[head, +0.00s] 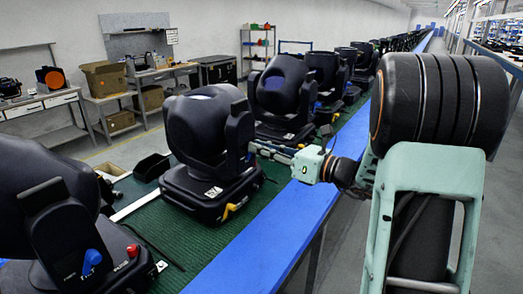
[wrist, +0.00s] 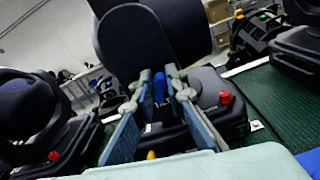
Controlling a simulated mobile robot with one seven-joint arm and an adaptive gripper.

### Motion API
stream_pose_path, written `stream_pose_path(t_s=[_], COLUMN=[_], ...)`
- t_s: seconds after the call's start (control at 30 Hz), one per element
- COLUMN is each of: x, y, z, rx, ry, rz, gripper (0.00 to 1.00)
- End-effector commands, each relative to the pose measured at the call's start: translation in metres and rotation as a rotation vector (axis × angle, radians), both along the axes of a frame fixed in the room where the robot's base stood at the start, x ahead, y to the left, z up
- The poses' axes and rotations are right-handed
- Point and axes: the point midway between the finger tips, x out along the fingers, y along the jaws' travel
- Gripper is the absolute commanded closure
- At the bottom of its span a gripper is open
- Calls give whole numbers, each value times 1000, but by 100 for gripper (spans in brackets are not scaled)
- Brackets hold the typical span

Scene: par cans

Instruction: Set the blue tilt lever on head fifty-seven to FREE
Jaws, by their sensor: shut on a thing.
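A black moving head (head: 205,135) stands upright on its base on the green bench mat in the head view. My gripper (head: 256,149) reaches its right side from the right. In the wrist view the same head (wrist: 165,35) fills the top middle. Its blue lever (wrist: 158,88) stands between the fingertips of my gripper (wrist: 160,80), which is shut on it. The head view does not show this lever; my fingers and the head's arm hide it. The lever's markings and the head's number are too small to read.
A nearer head (head: 40,215) at left has its own blue lever (head: 90,262) and red knob (head: 133,250). More heads (head: 283,90) stand in a row behind. A red knob (wrist: 225,98) sits right of my fingers. A blue bench edge (head: 255,250) runs along the aisle.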

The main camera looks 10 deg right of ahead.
Motion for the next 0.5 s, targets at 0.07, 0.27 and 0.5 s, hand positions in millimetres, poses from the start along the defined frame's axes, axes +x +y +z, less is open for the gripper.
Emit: stream_pose_path(t_s=[0.07,0.27,0.5], x=[-1,-4,-10], y=[1,4,10], z=[-2,-3,-3], rx=[-27,-130,-291], ry=[-28,-134,-296], rz=[-1,-1,0], gripper=[100,100,100])
